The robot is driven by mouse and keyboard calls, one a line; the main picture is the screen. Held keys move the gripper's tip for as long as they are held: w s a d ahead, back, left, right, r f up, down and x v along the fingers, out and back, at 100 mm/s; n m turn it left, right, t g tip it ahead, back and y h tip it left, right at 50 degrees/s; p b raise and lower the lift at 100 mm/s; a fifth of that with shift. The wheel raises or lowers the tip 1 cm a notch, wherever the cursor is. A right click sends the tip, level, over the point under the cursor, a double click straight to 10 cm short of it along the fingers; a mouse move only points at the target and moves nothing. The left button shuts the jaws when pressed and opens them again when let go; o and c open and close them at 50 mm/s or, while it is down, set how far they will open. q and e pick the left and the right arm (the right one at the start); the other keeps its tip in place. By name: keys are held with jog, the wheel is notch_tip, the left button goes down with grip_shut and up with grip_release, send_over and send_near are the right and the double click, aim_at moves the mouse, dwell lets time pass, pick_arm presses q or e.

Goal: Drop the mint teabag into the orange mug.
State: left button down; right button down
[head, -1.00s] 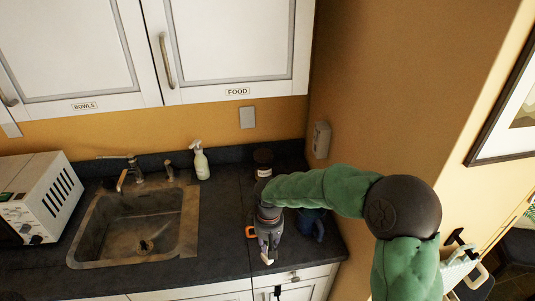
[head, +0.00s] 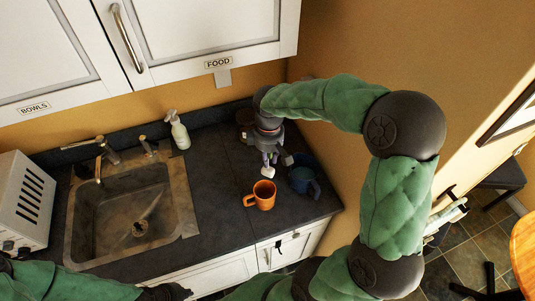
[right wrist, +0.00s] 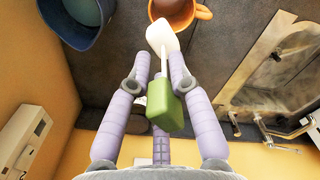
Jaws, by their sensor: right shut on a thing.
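The orange mug (head: 264,197) stands upright on the dark counter. Its rim and handle also show at the top of the right wrist view (right wrist: 192,10). My right gripper (head: 272,158) is beyond the mug, above the counter, shut on the teabag. The white teabag pouch (right wrist: 162,37) hangs out past the fingertips, and its green tag (right wrist: 165,103) lies between the fingers. In the head view the pouch (head: 268,173) is apart from the mug, just behind it. The dark end of my left arm (head: 165,292) is at the bottom edge; its fingers cannot be made out.
A blue mug (head: 305,179) stands right of the orange one, close to my right gripper. A dark jar (head: 244,117) is behind, partly hidden. Counter left of the orange mug is clear.

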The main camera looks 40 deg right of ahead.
jog(key=shift+w+f+b, duration=0.1)
jog(key=shift+f+b, duration=1.1)
jog(key=shift+f, duration=0.8)
jog(key=c, duration=1)
grip_release()
jog(key=shift+c, duration=0.2)
notch_tip(320, 180, up, 12)
jog(key=shift+r, duration=0.1)
